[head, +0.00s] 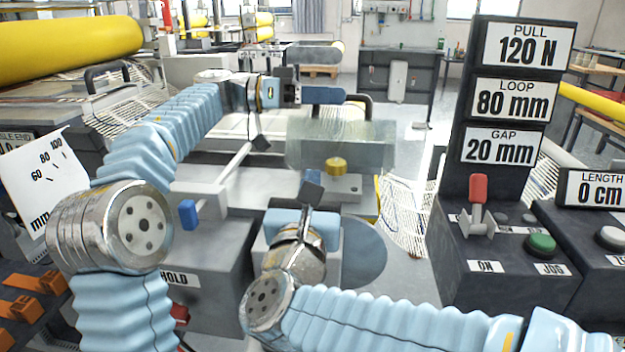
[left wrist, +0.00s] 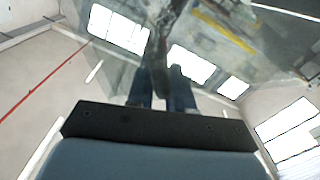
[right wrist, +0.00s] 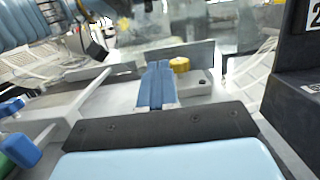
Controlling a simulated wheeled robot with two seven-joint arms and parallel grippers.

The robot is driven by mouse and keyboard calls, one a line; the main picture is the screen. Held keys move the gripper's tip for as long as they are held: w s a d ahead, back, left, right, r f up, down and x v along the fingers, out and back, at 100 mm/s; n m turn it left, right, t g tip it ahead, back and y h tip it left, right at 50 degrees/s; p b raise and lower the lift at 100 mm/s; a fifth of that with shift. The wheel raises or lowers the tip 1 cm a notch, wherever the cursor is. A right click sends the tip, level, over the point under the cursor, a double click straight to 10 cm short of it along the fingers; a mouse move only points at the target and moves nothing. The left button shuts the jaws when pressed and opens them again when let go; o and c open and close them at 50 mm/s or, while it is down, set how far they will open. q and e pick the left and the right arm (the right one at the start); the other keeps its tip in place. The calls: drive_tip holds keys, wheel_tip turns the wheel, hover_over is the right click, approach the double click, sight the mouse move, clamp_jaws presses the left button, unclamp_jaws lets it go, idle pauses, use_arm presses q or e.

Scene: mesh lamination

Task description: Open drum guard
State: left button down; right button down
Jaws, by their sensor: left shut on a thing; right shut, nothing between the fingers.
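The drum guard (head: 365,148) is a clear, see-through panel in the middle of the head view. Its black handle (head: 361,101) stands at the upper edge. My left gripper (head: 337,96) is shut at this handle, its blue fingers reaching it from the left. In the left wrist view the dark handle (left wrist: 159,55) runs between the fingertips, with the clear panel around it. My right gripper (head: 312,188) is lower, in front of the guard. In the right wrist view its blue fingers (right wrist: 155,70) are together and empty.
A yellow knob (head: 337,167) on a grey block stands close ahead of my right gripper. A blue-tipped lever (head: 188,213) is at left. A dark control post (head: 490,190) with a red switch (head: 478,188) and green button (head: 540,243) stands at right.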

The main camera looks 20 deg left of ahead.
sight(318, 153)
use_arm(q)
drive_tip(key=shift+w+a+f, duration=0.1)
drive_tip(key=shift+w+f, duration=0.05)
drive_tip(key=shift+f, duration=0.05)
use_arm(e)
drive_tip(key=shift+w+a+r, duration=0.1)
drive_tip(key=shift+w+a, duration=0.1)
drive_tip(key=shift+w, duration=0.4)
drive_tip(key=shift+w+r, duration=0.2)
drive_tip(key=shift+r, duration=0.45)
use_arm(q)
drive_tip(key=shift+d, duration=0.2)
use_arm(e)
drive_tip(key=shift+w+r, duration=0.15)
drive_tip(key=shift+r, duration=0.3)
use_arm(q)
drive_tip(key=c, duration=1.1)
unclamp_jaws()
use_arm(e)
drive_tip(key=shift+w, duration=0.1)
